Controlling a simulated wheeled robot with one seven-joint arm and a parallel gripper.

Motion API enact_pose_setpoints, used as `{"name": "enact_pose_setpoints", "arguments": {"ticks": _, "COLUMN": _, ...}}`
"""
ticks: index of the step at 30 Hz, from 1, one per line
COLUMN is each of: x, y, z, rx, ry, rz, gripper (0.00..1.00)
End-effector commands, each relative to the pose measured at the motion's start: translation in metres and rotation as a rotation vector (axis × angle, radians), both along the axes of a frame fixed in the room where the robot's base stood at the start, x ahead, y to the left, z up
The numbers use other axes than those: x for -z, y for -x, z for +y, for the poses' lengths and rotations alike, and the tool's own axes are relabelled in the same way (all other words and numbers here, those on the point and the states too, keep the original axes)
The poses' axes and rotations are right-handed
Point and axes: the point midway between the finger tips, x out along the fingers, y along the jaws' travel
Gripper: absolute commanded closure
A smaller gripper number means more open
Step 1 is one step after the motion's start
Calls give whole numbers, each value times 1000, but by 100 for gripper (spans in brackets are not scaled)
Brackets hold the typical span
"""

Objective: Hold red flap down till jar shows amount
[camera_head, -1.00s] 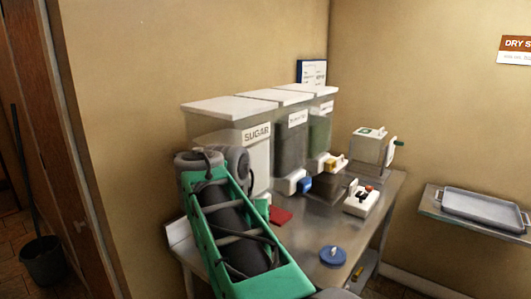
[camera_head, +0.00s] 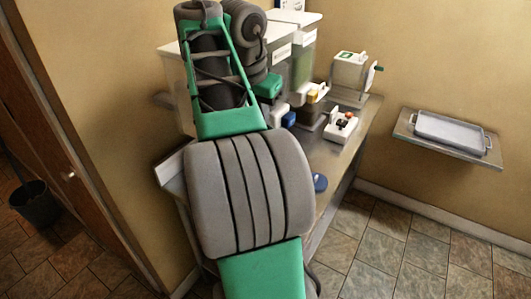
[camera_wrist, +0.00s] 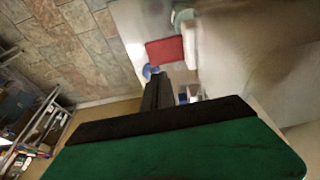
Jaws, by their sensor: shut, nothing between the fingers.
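The red flap (camera_wrist: 165,50) shows in the wrist view as a flat red rectangle beside a white dispenser body (camera_wrist: 191,45). A pale greenish rounded thing (camera_wrist: 183,17) beyond it may be the jar; I cannot read any amount on it. My gripper (camera_wrist: 158,78) is shut and empty, its dark fingers pointing toward the flap's near edge. They appear apart from the flap, though depth is hard to judge. In the head view my arm hides the red flap, the jar and my fingertips.
Clear bins with white lids (camera_head: 297,17) stand along the wall. A blue flap (camera_head: 289,119) and a yellow flap (camera_head: 318,93) show below them. A white box with red and black knobs (camera_head: 342,126), a crank device (camera_head: 352,75) and a blue disc (camera_head: 320,183) are on the steel table (camera_head: 335,160).

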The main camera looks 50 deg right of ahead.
Motion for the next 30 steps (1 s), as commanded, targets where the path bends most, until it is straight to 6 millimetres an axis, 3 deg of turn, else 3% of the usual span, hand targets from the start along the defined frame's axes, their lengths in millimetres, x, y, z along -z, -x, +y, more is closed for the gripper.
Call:
{"name": "enact_pose_setpoints", "arguments": {"ticks": 1, "x": 22, "y": 0, "z": -3, "rx": 1, "ry": 0, "rz": 1, "gripper": 100}}
{"name": "enact_pose_setpoints", "arguments": {"ticks": 12, "x": 91, "y": -2, "z": -17, "rx": -3, "ry": 1, "rz": -1, "gripper": 100}}
{"name": "enact_pose_setpoints", "arguments": {"ticks": 17, "x": 101, "y": -2, "z": -17, "rx": -2, "ry": 1, "rz": -1, "gripper": 100}}
{"name": "enact_pose_setpoints", "arguments": {"ticks": 30, "x": 102, "y": -3, "z": -16, "rx": -6, "ry": 1, "rz": -5, "gripper": 100}}
